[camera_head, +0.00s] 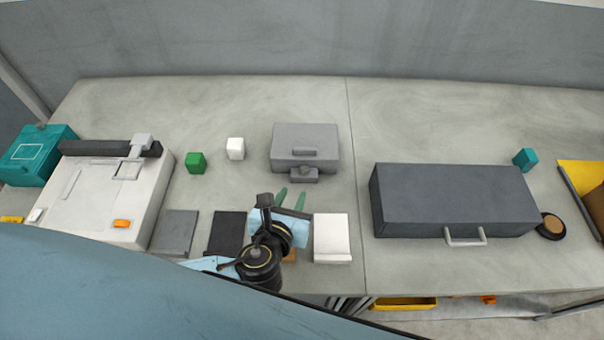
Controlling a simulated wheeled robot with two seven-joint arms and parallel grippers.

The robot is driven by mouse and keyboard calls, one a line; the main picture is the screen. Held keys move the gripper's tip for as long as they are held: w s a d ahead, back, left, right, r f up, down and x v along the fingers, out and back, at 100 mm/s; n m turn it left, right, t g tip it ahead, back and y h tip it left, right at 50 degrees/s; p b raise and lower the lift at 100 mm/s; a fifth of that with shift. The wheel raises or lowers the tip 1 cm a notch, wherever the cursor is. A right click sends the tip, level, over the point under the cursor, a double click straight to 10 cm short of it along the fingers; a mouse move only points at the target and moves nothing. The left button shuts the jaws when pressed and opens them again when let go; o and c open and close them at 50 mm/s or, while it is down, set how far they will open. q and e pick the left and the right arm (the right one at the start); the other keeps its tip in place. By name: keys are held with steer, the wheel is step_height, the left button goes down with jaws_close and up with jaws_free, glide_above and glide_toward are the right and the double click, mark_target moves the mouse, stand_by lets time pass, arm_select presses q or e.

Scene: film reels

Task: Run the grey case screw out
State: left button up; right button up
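A small grey case (306,138) lies on the grey bench, near the middle of the head view. A small grey block with a round darker knob, seemingly the screw (304,172), sits at its front edge. My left gripper (291,198) is just in front of the case, below the screw in the picture. Its two green fingers are apart, with nothing visible between them, and I see no contact with the screw. My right gripper is not in view. A larger dark grey case (450,195) with a handle lies to the right.
A green block (196,163) and a white block (235,148) stand left of the small case. A white box (332,238) is right of my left gripper; dark flat pieces (175,232) lie left. A white machine (105,195) stands further left. Bench behind the case is clear.

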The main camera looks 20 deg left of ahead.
mark_target(306, 171)
arm_select(q)
steer(key=b+x, duration=0.1)
steer(key=x, duration=0.9)
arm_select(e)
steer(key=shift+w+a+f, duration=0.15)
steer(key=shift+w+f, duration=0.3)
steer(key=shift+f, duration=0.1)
arm_select(q)
steer(key=shift+c, duration=0.3)
jaws_close()
steer(key=shift+d, duration=0.1)
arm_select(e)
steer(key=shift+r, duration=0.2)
arm_select(q)
steer(key=n+y+p, duration=0.1)
steer(key=n+y, duration=0.1)
steer(key=y, duration=0.1)
steer(key=shift+d+n+g+p, duration=0.3)
steer(key=shift+n+g+p, duration=0.05)
steer(key=shift+n+g, duration=0.05)
steer(key=shift+w+d+n+g+y, duration=0.15)
steer(key=shift+n+g+y, duration=0.25)
steer(key=shift+n+y, duration=0.5)
steer(key=shift+d+n+g+y, duration=0.1)
steer(key=shift+n+g+y, duration=0.3)
steer(key=shift+n+y, duration=0.45)
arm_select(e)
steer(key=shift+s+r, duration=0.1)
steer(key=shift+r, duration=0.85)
